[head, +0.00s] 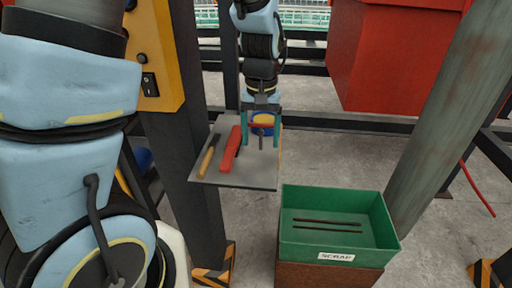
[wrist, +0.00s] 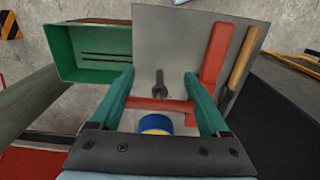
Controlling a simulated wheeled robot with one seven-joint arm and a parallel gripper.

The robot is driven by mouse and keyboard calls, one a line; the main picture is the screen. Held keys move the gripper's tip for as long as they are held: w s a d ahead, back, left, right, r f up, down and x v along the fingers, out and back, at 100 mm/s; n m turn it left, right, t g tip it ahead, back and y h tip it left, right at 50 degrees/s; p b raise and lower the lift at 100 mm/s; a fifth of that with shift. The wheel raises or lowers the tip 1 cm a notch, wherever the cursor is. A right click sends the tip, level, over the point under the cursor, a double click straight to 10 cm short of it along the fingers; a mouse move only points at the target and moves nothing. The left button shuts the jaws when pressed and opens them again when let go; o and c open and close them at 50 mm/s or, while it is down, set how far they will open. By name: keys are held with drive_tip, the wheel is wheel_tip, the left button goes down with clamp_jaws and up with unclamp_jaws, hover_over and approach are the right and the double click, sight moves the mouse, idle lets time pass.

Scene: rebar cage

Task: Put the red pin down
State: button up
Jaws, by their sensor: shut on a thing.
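My gripper (head: 261,143) has two teal fingers and is over the right part of a grey plate (head: 240,178). It is shut on the red pin (wrist: 160,105), which lies crosswise between the fingers in the wrist view. The pin also shows as a short red bar in the head view (head: 262,125). I cannot tell whether it touches the plate. A dark wrench-like tool (wrist: 159,84) lies on the plate just beyond the pin. A blue and yellow round thing (wrist: 155,124) is close by, partly hidden by my gripper.
A red tool (head: 229,150) and a wooden-handled tool (head: 208,157) lie on the plate's left side. A green bin marked SCRAP (head: 340,256), with two thin dark rods inside, stands to the right. A dark post (head: 195,200) rises by the plate's left edge.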

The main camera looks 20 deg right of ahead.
sight(260, 125)
drive_tip(key=shift+f+p, duration=0.35)
drive_tip(key=shift+f, duration=2.2)
drive_tip(key=shift+f, duration=0.1)
drive_tip(key=shift+f, duration=0.15)
drive_tip(key=o, duration=1.3)
wheel_tip(260, 125, up, 12)
drive_tip(key=shift+r+b, duration=0.25)
drive_tip(key=shift+b, duration=0.35)
drive_tip(key=shift+s, duration=0.1)
